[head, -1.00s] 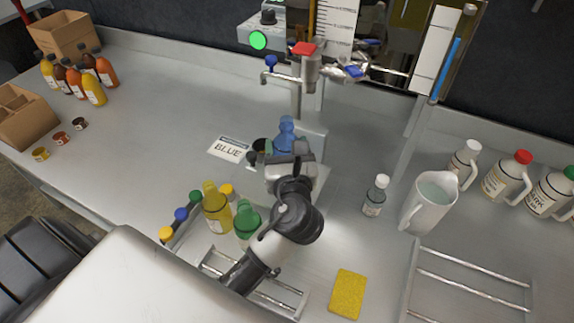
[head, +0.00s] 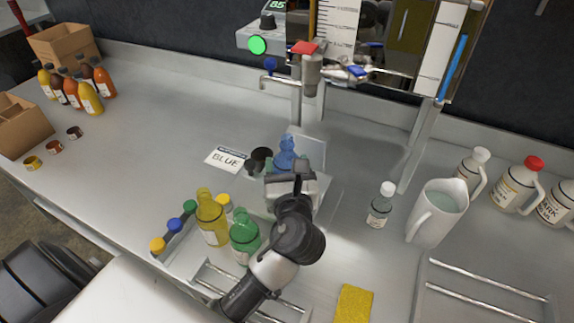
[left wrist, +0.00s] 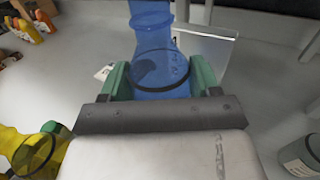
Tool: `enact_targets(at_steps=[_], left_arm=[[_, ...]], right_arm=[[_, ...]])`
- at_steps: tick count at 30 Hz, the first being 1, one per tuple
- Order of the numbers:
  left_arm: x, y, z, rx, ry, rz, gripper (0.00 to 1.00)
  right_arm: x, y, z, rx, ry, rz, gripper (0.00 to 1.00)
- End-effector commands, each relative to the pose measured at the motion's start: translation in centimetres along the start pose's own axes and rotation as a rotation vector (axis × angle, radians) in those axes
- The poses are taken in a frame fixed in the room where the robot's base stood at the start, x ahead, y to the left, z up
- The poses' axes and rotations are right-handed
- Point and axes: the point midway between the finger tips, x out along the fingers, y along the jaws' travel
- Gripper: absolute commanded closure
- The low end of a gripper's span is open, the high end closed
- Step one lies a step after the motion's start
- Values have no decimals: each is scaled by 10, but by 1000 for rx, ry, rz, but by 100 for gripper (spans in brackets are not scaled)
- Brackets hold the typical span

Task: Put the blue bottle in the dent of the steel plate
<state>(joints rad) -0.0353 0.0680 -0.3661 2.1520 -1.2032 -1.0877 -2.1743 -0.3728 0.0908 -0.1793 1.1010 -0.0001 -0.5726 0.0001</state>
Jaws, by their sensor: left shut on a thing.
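The blue bottle (head: 285,152) stands roughly upright in my left gripper (head: 283,170), with its neck showing above the jaws. In the left wrist view the blue bottle (left wrist: 162,60) sits between the two green finger pads, which are shut on it. The dent and the bottle's base are hidden, so I cannot tell whether the bottle touches the plate. My right gripper is not in view.
A card reading BLUE (head: 227,160) lies left of the bottle, near a dark round thing (head: 262,155). The yellow bottle (head: 211,218) and green bottle (head: 244,236) stand close to my left arm. A tap (head: 283,80) overhangs behind. A white-capped bottle (head: 380,207) and pitcher (head: 437,212) stand right.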

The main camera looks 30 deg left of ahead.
Motion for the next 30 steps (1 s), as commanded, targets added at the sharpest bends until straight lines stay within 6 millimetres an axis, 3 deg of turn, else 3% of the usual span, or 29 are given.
enact_targets(at_steps=[1,5,16,20,30], left_arm=[[0,0,-1,1,0,0,34],[0,0,-1,1,0,0,14],[-3,0,2,-1,1,-1,13],[-23,0,1,0,4,-2,13],[-94,0,2,-1,4,-1,13]], right_arm=[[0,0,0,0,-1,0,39],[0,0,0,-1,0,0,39],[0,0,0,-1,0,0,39],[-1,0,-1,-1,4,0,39],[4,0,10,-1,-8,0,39]])
